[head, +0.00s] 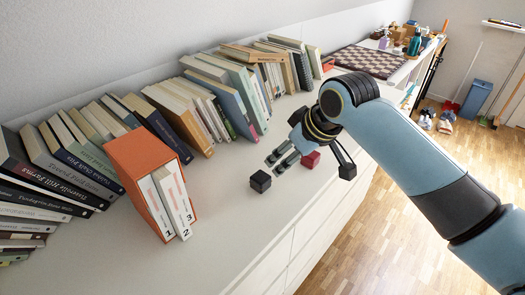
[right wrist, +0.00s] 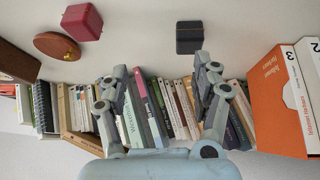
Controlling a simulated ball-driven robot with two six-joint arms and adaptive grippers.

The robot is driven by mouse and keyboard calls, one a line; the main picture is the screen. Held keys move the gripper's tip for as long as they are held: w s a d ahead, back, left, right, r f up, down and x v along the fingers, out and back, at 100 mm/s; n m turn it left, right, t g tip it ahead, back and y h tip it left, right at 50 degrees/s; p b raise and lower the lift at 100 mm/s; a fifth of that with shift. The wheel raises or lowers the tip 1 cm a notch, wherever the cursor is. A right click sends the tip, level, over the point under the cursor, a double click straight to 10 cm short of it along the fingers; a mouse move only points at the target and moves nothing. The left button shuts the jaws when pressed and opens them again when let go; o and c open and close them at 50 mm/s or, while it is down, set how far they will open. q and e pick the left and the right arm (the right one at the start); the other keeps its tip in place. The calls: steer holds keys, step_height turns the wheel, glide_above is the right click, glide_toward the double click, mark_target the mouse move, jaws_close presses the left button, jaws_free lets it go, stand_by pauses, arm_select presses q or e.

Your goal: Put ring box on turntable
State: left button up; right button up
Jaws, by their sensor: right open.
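Two small boxes lie on the white cabinet top, and I cannot tell which is the ring box. One is a black cube (head: 260,181), also in the right wrist view (right wrist: 189,37). The other is a dark red box (head: 311,159), also in the right wrist view (right wrist: 82,20). A round brown disc (right wrist: 57,45), possibly the turntable, lies beside the red box; my arm seems to hide it in the head view. My right gripper (head: 279,164) is open and empty, above the top near the black cube. Its fingers also show in the right wrist view (right wrist: 158,82). My left gripper is out of view.
A row of leaning books (head: 190,105) lines the wall. An orange slipcase (head: 135,165) with white volumes stands left of the black cube. A checkered board (head: 368,61) and bottles stand farther back. The cabinet top (head: 225,235) is clear in front of the black cube.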

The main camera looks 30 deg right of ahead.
steer(key=a+r+g+p, duration=0.2)
steer(key=a, duration=0.1)
steer(key=b, duration=0.1)
glide_above(261, 177)
steer(key=s+d, duration=0.1)
steer(key=s, duration=0.1)
steer(key=shift+n+y, duration=0.3)
step_height(261, 177, down, 4)
steer(key=shift+w+f, duration=0.1)
steer(key=shift+f, duration=0.15)
steer(key=x, duration=0.6)
steer(key=shift+a+b, duration=0.15)
steer(key=shift+b, duration=0.25)
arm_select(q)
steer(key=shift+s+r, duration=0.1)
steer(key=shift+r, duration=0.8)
arm_select(e)
steer(key=c, duration=1.2)
